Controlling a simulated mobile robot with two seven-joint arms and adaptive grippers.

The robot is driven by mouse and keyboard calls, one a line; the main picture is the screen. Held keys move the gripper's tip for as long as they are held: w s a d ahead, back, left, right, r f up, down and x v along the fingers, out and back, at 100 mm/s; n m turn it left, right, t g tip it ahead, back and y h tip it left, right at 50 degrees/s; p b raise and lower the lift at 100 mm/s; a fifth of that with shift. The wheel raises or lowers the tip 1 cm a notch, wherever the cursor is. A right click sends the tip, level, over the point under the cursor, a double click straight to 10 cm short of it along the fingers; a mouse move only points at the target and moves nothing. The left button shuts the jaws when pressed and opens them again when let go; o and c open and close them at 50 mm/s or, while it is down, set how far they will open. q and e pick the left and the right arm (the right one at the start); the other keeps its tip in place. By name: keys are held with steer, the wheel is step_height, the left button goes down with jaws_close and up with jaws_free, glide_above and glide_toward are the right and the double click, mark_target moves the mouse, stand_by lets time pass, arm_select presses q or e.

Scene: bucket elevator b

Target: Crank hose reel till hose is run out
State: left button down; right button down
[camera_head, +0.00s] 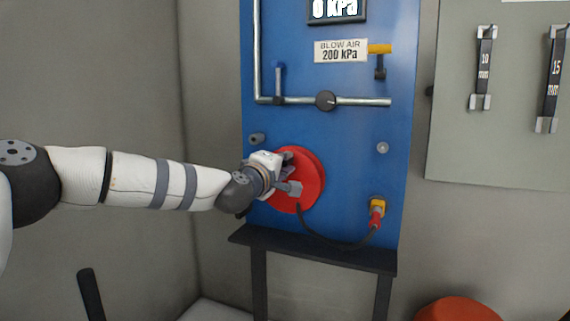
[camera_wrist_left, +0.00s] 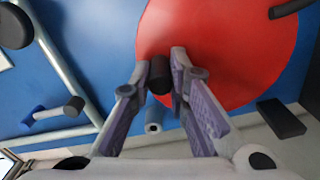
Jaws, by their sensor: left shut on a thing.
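The red hose reel (camera_head: 312,180) is mounted on the lower part of the blue panel, and it fills the upper right of the left wrist view (camera_wrist_left: 225,45). My left gripper (camera_head: 290,188) is in front of the reel. In the left wrist view its fingers (camera_wrist_left: 165,82) are closed around a dark cylindrical crank handle (camera_wrist_left: 159,74) near the reel's edge. A dark hose (camera_head: 330,241) hangs from the reel to a red-ended fitting at a yellow socket (camera_head: 377,206). The arm and gripper hide the reel's left side. My right gripper is not in view.
A pipe with a black knob (camera_head: 326,100) and a yellow-handled valve (camera_head: 379,49) sit above the reel. A dark ledge (camera_head: 315,250) juts out below the panel. Wrenches (camera_head: 483,68) hang on a grey board at right. An orange round object (camera_head: 458,309) is at lower right.

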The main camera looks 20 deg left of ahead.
arm_select(q)
steer(key=shift+a, duration=0.1)
steer(key=c, duration=1.5)
jaws_free()
steer(key=shift+c, duration=0.2)
steer(key=s, duration=1.2)
steer(key=shift+a, duration=0.15)
